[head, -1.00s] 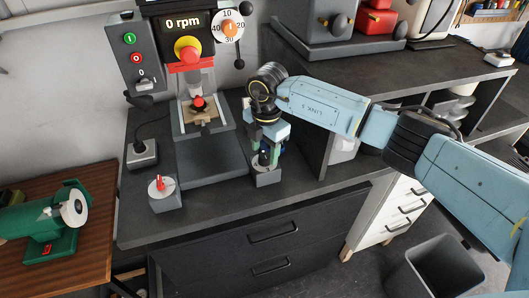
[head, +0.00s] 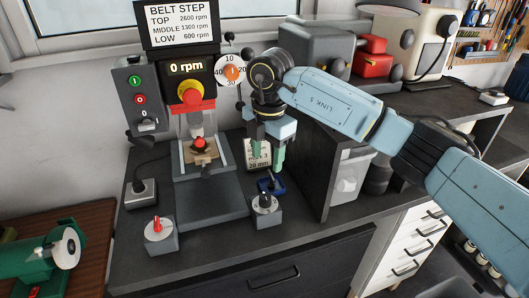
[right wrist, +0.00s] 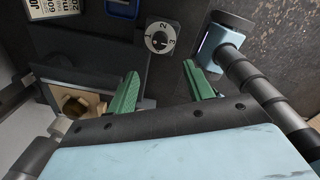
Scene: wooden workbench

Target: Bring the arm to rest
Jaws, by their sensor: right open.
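My right arm (head: 330,100) comes in from the right. My right gripper (head: 267,158) hangs fingers-down at its end, in the air above the bench. Its two green fingers are apart with nothing between them; they also show spread in the right wrist view (right wrist: 160,88). Below the fingers is a grey box with a numbered rotary knob (head: 265,203), apart from them. The knob also shows beyond the fingers in the right wrist view (right wrist: 161,38). My left gripper is not in view.
The drill press (head: 195,100) stands left of the gripper, its display reading 0 rpm. A job card (head: 257,153) and a small blue object (head: 271,184) are behind the knob box. A box with a red switch (head: 158,232) sits at the front left. A shelf unit (head: 345,185) stands at right.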

